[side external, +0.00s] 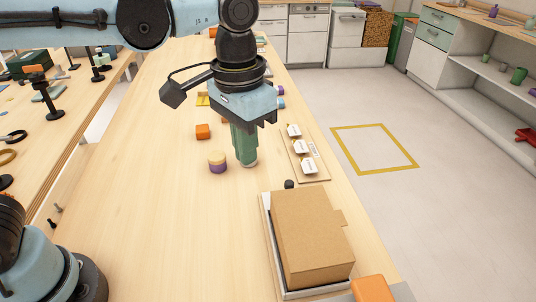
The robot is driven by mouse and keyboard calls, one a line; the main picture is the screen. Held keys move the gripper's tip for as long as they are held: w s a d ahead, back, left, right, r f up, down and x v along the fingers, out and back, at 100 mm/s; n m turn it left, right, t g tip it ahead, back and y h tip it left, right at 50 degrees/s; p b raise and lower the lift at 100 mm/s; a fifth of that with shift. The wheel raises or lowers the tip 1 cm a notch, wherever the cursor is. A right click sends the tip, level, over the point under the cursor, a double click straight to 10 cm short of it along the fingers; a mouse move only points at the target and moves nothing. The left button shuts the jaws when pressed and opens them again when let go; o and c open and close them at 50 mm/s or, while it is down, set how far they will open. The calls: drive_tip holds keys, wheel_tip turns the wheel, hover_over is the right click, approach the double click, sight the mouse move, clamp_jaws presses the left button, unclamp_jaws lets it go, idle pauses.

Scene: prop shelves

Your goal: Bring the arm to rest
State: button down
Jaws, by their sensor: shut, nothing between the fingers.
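My gripper (243,122) points down over the middle of the wooden table (150,200), below its light blue housing. It is shut and holds nothing. A dark green upright shape (244,150) shows directly under the housing and reaches down close to the tabletop. I cannot tell how much of it is my fingers and how much is a separate thing behind them. My arm comes in from the upper left, bent above the table.
A board with white labelled pieces (301,147) lies to the right. A brown box (311,235) sits in a tray in front. The table's left part is clear.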

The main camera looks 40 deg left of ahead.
drive_tip(key=s+a+f+n+t, duration=0.1)
drive_tip(key=a+f+t, duration=0.1)
drive_tip(key=a, duration=0.6)
drive_tip(key=s+a+f+n+t, duration=0.1)
drive_tip(key=s+a+f+t, duration=0.1)
drive_tip(key=a, duration=0.6)
drive_tip(key=f+t, duration=0.1)
drive_tip(key=t, duration=0.1)
drive_tip(key=shift+a+f+n+t, duration=0.25)
drive_tip(key=shift+a+n+t, duration=0.15)
drive_tip(key=c, duration=1.8)
unclamp_jaws()
drive_tip(key=shift+c, duration=0.2)
